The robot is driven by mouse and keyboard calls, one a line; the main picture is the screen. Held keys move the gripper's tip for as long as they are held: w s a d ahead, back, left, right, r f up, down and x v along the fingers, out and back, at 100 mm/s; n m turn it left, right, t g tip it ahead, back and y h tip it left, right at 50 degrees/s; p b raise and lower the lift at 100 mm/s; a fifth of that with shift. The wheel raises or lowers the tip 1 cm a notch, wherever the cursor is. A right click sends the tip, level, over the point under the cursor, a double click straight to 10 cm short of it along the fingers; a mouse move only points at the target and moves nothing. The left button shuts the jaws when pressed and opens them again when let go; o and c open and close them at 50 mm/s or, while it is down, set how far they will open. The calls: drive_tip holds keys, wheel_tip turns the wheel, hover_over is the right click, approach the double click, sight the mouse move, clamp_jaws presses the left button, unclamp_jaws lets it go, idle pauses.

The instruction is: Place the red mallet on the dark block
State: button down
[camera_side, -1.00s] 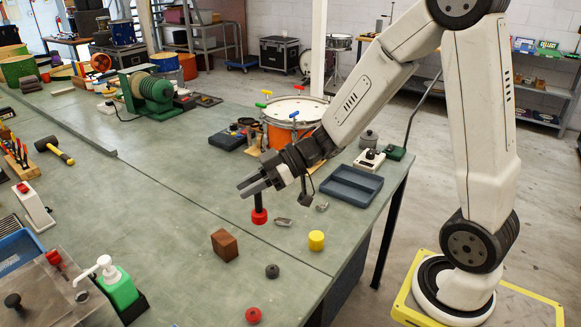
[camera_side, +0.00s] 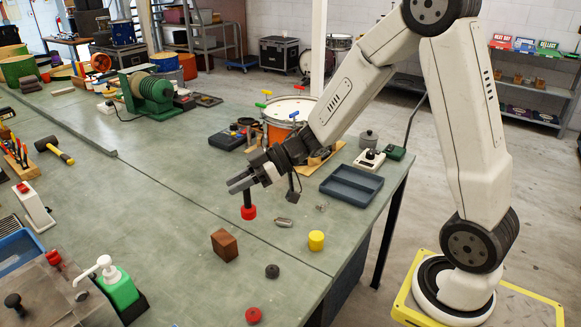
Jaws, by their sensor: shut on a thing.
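The red mallet (camera_side: 249,212) hangs upright from my gripper (camera_side: 240,184), red head down and dark handle up. My gripper is shut on the handle. The head looks close to the bench top; I cannot tell the exact gap. A dark reddish-brown block (camera_side: 224,245) stands on the bench, lower left of the mallet in the side view. Nothing rests on the block, and the mallet is apart from it.
A yellow cylinder (camera_side: 316,240), a dark round piece (camera_side: 272,271), a red round piece (camera_side: 253,315) and a small metal piece (camera_side: 284,222) lie nearby. A blue tray (camera_side: 351,186) and an orange drum (camera_side: 287,127) stand behind.

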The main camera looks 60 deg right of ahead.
drive_tip(key=w+f, duration=0.7)
drive_tip(key=w, duration=0.1)
drive_tip(key=shift+w+a, duration=0.3)
drive_tip(key=shift+a, duration=0.1)
drive_tip(key=shift+f, duration=0.1)
drive_tip(key=shift+w+f, duration=0.15)
drive_tip(key=shift+f, duration=0.75)
drive_tip(key=shift+w+f, duration=0.1)
drive_tip(key=shift+f, duration=0.8)
drive_tip(key=shift+f, duration=0.15)
